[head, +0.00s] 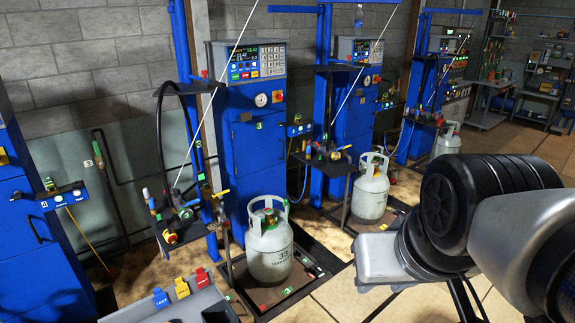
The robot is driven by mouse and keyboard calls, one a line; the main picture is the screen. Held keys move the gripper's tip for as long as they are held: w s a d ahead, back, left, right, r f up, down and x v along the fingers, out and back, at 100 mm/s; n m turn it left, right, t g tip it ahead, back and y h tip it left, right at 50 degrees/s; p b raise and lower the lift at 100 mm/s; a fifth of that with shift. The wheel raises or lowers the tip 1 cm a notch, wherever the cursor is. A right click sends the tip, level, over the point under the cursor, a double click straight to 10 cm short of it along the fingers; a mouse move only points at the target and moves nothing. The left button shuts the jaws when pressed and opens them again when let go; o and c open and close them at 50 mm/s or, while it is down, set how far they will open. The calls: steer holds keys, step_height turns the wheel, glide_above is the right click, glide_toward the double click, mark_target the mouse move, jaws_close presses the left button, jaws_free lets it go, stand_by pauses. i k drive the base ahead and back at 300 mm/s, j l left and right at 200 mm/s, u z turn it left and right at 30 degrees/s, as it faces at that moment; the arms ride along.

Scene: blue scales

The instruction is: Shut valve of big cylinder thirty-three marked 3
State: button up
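The big cylinder (270,258) is pale grey-white with the number 33 on its side. It stands upright on the scale platform (240,285) in front of the middle blue cabinet (262,165), with green tags marked 3 on the cabinet and platform. Its valve (268,217), with red and green parts, sits inside the open collar on top. The picture is too small to show whether the valve is open or shut. My arm comes in from the lower right, apart from the cylinder; its gripper is not in view.
A second cylinder (370,190) and a third (447,138) stand behind to the right. A tool rack (180,215) with hoses is left of cylinder 33. A grey tray (175,308) with blue, yellow and red tags is at the lower front. Tiled floor is clear right of the platform.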

mark_target(268, 211)
steer(key=i+l+z, duration=0.25)
steer(key=z, duration=0.15)
steer(key=i+l+z, duration=0.15)
steer(key=i+z, duration=0.7)
steer(key=i+u, duration=0.35)
steer(key=i+l+u, duration=0.15)
steer(key=i+u, duration=0.2)
steer(key=i+l+u, duration=0.2)
steer(key=u, duration=0.15)
steer(key=i+j+u, duration=0.2)
steer(key=u, duration=0.3)
steer(key=i+u, duration=0.75)
steer(key=u, duration=0.2)
steer(key=i+j, duration=0.15)
steer(key=i, duration=0.5)
